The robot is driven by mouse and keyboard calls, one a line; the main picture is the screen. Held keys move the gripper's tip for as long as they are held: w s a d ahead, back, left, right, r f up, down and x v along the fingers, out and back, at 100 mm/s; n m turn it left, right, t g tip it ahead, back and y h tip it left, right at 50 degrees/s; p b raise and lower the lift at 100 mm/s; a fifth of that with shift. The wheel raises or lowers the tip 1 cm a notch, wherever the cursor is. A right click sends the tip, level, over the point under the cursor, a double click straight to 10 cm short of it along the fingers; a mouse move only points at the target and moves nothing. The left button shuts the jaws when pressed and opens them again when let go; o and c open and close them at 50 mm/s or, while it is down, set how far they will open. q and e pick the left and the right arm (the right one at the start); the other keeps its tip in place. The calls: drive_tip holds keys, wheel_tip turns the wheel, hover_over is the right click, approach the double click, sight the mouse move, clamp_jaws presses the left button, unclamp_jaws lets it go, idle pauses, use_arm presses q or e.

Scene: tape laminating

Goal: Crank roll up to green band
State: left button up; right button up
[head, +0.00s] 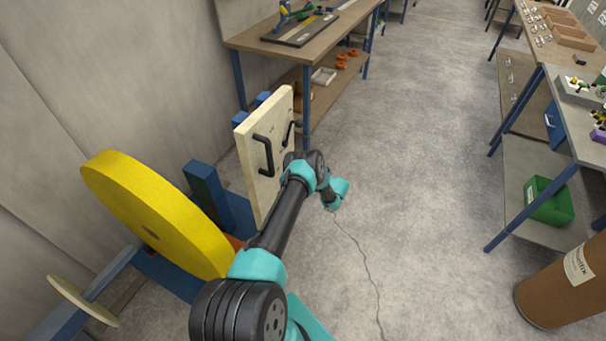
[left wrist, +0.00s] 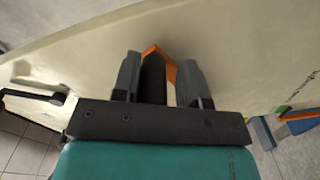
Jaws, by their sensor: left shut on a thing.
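A large yellow roll (head: 160,212) stands at the left in the head view, tilted in the picture. Beyond it stands a cream panel (head: 252,180) with a black handle (head: 265,155) on its face. My left arm reaches up from the bottom to beside the panel; its fingertips are hidden in the head view. In the left wrist view my left gripper (left wrist: 156,82) is shut on a dark handle (left wrist: 152,78), close to a cream surface (left wrist: 225,50). An orange piece (left wrist: 171,68) shows behind it. Small green marks (left wrist: 282,109) lie at the right; a green band is not clearly visible.
A blue post (head: 208,192) stands between the roll and the panel. A workbench (head: 295,40) is behind. At right are a shelf bench (head: 590,130), a green box (head: 548,201) and a brown drum (head: 570,285). The grey floor between is open.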

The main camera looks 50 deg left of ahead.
use_arm(q)
drive_tip(key=shift+o, duration=1.4)
drive_tip(key=shift+f, duration=0.1)
drive_tip(key=shift+o, duration=0.4)
drive_tip(key=v, duration=1.7)
drive_tip(key=shift+d, duration=0.2)
